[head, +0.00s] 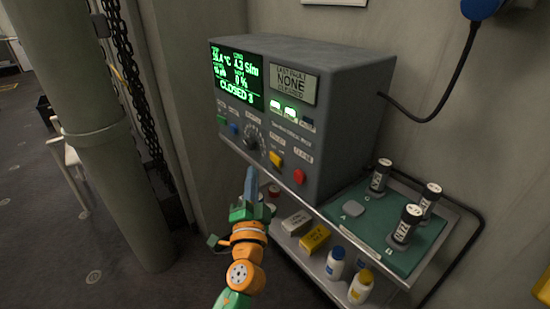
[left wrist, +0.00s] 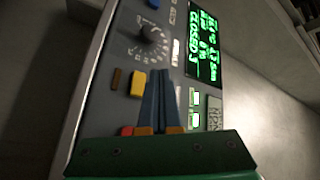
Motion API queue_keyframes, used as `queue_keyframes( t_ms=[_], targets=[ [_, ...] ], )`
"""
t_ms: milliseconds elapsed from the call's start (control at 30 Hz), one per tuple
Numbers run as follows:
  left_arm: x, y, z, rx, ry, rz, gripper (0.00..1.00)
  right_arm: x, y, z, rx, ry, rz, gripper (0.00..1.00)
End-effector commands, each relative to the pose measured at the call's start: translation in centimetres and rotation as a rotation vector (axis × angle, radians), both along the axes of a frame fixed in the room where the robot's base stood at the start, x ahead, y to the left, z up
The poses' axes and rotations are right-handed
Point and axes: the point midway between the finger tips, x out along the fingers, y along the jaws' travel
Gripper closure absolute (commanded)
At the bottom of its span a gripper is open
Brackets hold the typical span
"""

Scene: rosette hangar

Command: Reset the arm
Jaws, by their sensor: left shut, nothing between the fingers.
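My left arm comes up from the bottom of the head view, orange and green. Its left gripper (head: 251,178) is shut and empty, with its blue fingers in front of the lower front of a grey control box (head: 345,95). In the left wrist view the shut blue fingers (left wrist: 161,75) point across the box's panel, beside a yellow button (left wrist: 138,83). I cannot tell whether the fingertips touch the panel. The box's green display (head: 236,75) reads "CLOSED 3". My right gripper is not in view.
A shelf beside and below the box carries a green mat (head: 375,243) with several black-and-white cylinders. Lower down are a yellow block (head: 314,239), a grey block (head: 296,222) and two bottles (head: 335,263). A thick pillar (head: 95,140) stands left; open floor lies between.

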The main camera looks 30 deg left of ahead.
Motion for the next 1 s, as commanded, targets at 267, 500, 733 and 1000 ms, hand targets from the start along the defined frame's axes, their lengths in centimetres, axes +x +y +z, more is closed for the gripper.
queue_keyframes(
  t_ms=[267, 500, 733, 1000],
  targets=[
    [-0.1, 0.0, 0.0, 0.001, 0.000, 0.000, 1.00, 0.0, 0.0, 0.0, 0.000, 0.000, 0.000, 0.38],
    [0.4, -0.4, -1.8, -0.021, 0.044, -0.023, 1.00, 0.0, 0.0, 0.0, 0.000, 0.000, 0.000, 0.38],
    [-0.6, -5.3, -22.2, -0.324, 0.501, -0.208, 1.00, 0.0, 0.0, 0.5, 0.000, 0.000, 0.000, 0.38],
    [-18.7, -9.7, -43.7, -0.806, 1.061, -0.153, 1.00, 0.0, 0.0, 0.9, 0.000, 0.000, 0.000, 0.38]
  ],
)
